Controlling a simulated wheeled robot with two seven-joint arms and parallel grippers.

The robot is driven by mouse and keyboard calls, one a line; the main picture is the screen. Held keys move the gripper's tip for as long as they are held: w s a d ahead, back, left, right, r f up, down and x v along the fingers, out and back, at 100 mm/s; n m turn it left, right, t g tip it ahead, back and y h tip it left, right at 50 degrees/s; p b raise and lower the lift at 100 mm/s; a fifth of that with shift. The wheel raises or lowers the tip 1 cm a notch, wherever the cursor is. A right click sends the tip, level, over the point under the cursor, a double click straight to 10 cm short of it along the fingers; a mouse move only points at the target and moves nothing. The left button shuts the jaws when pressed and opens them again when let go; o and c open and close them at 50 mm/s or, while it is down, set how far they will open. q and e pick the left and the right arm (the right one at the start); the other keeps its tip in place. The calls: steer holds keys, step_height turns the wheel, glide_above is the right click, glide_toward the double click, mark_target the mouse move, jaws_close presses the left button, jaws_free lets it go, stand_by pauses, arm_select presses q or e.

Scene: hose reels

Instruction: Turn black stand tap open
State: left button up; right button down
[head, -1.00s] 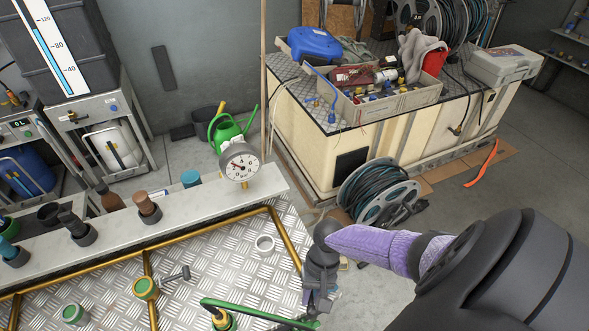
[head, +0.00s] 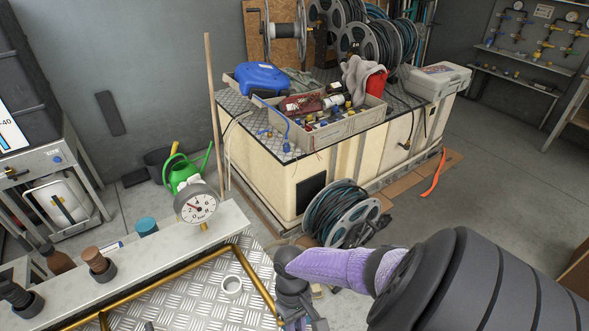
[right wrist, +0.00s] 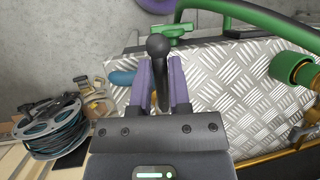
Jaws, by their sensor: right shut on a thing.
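My right gripper (right wrist: 160,90) has purple fingers that close on a black lever with a round ball end (right wrist: 158,46) in the right wrist view. The lever lies between the two fingers, and its ball sticks out past the tips. My left gripper is not in view.
A pressure gauge (head: 197,204) stands on the grey ledge beside the chequered plate (head: 195,284). A hose reel (head: 340,214) stands on the floor beyond.

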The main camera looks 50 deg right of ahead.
steer(key=shift+s+f, duration=0.1)
steer(key=shift+s, duration=0.2)
steer(key=c, duration=0.8)
jaws_free()
steer(key=shift+o, duration=1.1)
steer(key=shift+s, duration=0.15)
steer(key=shift+w, duration=0.2)
steer(key=p+v, duration=0.2)
steer(key=v, duration=0.8)
